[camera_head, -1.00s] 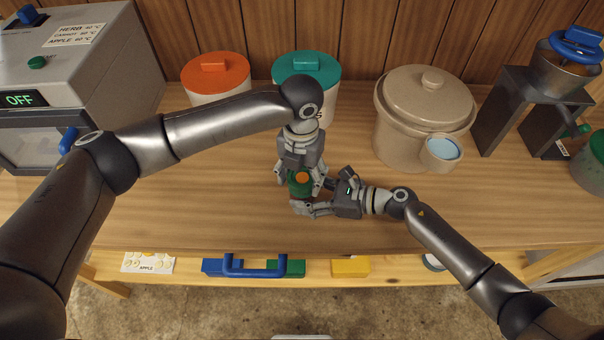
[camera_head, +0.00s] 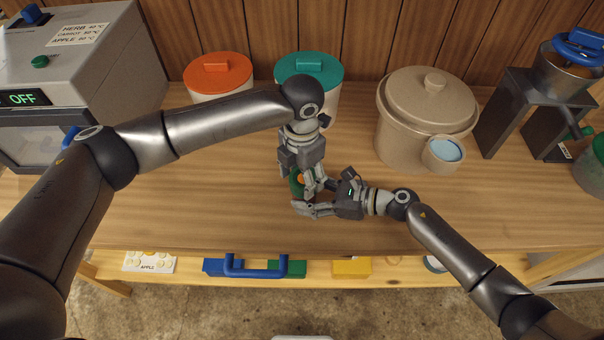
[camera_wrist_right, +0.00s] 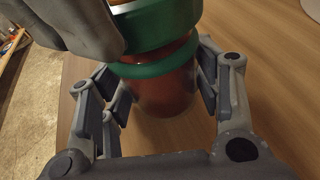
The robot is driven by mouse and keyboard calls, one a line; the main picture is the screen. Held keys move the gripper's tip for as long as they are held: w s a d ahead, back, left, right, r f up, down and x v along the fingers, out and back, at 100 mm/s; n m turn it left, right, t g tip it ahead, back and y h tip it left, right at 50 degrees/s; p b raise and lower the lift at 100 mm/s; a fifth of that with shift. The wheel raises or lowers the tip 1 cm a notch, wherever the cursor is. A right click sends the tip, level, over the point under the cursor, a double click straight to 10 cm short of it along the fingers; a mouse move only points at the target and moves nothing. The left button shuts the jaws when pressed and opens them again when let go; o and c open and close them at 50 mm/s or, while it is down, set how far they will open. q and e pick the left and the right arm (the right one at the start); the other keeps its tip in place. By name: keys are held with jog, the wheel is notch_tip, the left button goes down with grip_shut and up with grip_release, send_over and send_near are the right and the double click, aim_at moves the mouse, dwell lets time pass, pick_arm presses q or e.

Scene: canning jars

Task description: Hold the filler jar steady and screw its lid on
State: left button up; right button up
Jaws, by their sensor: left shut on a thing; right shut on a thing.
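The filler jar (camera_wrist_right: 165,95) has a reddish body and stands between the fingers of my right gripper (camera_wrist_right: 160,100) in the right wrist view. Its green lid (camera_wrist_right: 165,32) sits above a green ring (camera_wrist_right: 155,66) on the jar. In the head view only a bit of the green lid (camera_head: 296,187) shows, with orange on top; the grippers hide the rest. My left gripper (camera_head: 306,186) points down from above and is shut on the lid. My right gripper (camera_head: 312,197) comes from the right, shut on the jar body. I cannot tell how tightly the lid is seated.
An orange-lidded canister (camera_head: 218,75), a teal-lidded canister (camera_head: 308,72) and a beige crock (camera_head: 425,125) stand along the back. A grey machine (camera_head: 75,60) is at the left and a mill (camera_head: 540,105) at the right. The counter (camera_head: 200,210) is clear at the front.

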pick_arm(q)
jog(key=shift+d+r, duration=0.1)
jog(key=shift+r, duration=0.05)
jog(key=o, duration=1.2)
notch_tip(320, 180, up, 12)
jog(key=shift+f, duration=0.1)
